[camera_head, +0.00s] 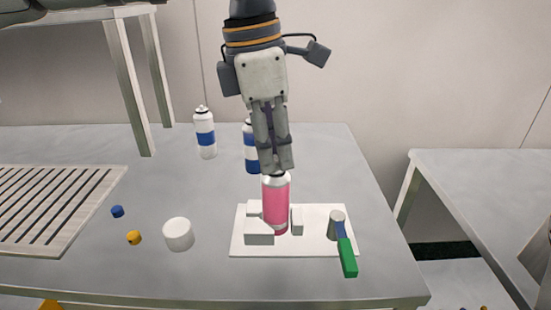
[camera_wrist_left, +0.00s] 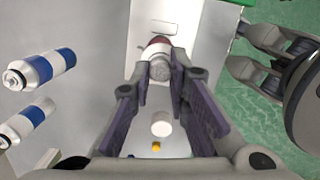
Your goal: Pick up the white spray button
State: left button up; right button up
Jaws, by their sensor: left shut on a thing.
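My left gripper (camera_head: 277,165) comes down from the top of the head view, its fingertips at the top of an upright pink can (camera_head: 276,205). In the left wrist view its fingertips (camera_wrist_left: 162,62) close around a small greyish round piece (camera_wrist_left: 159,71) at the can's top. I cannot tell whether this piece is the white spray button or part of the can, and I see no other clear white button. A blue cap (camera_head: 117,211) and a yellow cap (camera_head: 134,237) lie on the table at left. My right gripper (camera_wrist_left: 262,58) shows at the right of the wrist view, fingers apart and empty.
The can stands on a white board (camera_head: 318,247) between pale blocks (camera_head: 259,232). A green-handled tool (camera_head: 347,257) lies at the board's right. A white round container (camera_head: 178,234) stands left. Two blue-and-white cans (camera_head: 205,135) stand behind; a slatted rack (camera_head: 50,205) lies far left.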

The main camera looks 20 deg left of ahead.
pick_arm(q)
jog(key=shift+r, duration=0.15)
jog(key=r, duration=0.4)
jog(key=shift+s+d+r, duration=0.1)
jog(key=shift+s+d, duration=0.05)
jog(key=shift+s, duration=0.25)
jog(key=shift+c, duration=0.9)
jog(key=s+d+r, duration=0.1)
jog(key=s+r, duration=0.3)
jog(key=shift+r, duration=0.4)
jog(key=s+r, duration=0.1)
jog(key=s, duration=0.2)
jog(key=s+d+r, duration=0.1)
jog(key=s, duration=0.1)
jog(key=s+d+r, duration=0.1)
jog(key=s, duration=0.2)
jog(key=shift+s+d+r, duration=0.25)
jog(key=shift+s+r, duration=0.1)
jog(key=shift+r, duration=0.05)
jog(key=shift+r, duration=2.25)
